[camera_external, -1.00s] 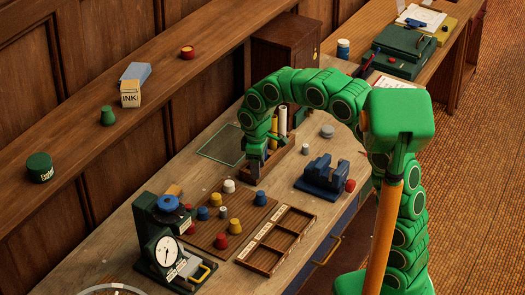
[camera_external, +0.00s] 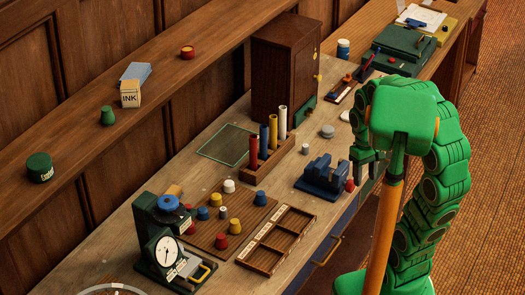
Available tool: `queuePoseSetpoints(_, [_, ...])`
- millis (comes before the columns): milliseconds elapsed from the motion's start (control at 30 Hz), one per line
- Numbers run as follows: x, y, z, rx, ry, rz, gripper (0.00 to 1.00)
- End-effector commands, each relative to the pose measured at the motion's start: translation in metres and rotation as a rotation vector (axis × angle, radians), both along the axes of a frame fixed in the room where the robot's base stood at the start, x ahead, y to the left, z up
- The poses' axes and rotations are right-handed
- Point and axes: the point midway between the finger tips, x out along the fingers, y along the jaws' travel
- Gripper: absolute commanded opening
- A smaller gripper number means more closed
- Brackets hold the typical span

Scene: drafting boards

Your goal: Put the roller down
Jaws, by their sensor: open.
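Several upright rollers stand in a wooden rack (camera_external: 270,160) on the bench: a red one (camera_external: 253,152) at the near end, then a blue one (camera_external: 264,141), a yellow one (camera_external: 273,132) and a white one (camera_external: 282,121). My gripper (camera_external: 368,158) is at the right of the bench, beyond the dark blue block, well apart from the rack. It points down, open, and no roller shows between its fingers. My arm partly hides it.
A dark blue notched block (camera_external: 323,177) and a small red knob-like piece (camera_external: 350,185) are near my gripper. A grey round piece (camera_external: 327,131) lies behind. A wooden cabinet (camera_external: 285,67) stands at the back. A divided tray (camera_external: 277,239) lies in front.

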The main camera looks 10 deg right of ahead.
Motion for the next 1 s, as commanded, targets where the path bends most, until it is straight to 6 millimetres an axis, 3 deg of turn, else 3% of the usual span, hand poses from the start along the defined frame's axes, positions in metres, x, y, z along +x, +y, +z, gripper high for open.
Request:
queuePoseSetpoints(200, [-0.055, -0.034, -0.007, -0.014, 0.013, -0.173, 0.51])
queuePoseSetpoints(400, [-0.089, -0.048, -0.015, -0.021, 0.025, -0.273, 0.51])
queuePoseSetpoints(500, [-0.096, -0.05, -0.017, -0.022, 0.027, -0.295, 0.56])
queuePoseSetpoints(1000, [-0.098, -0.05, -0.017, -0.021, 0.028, -0.303, 0.56])
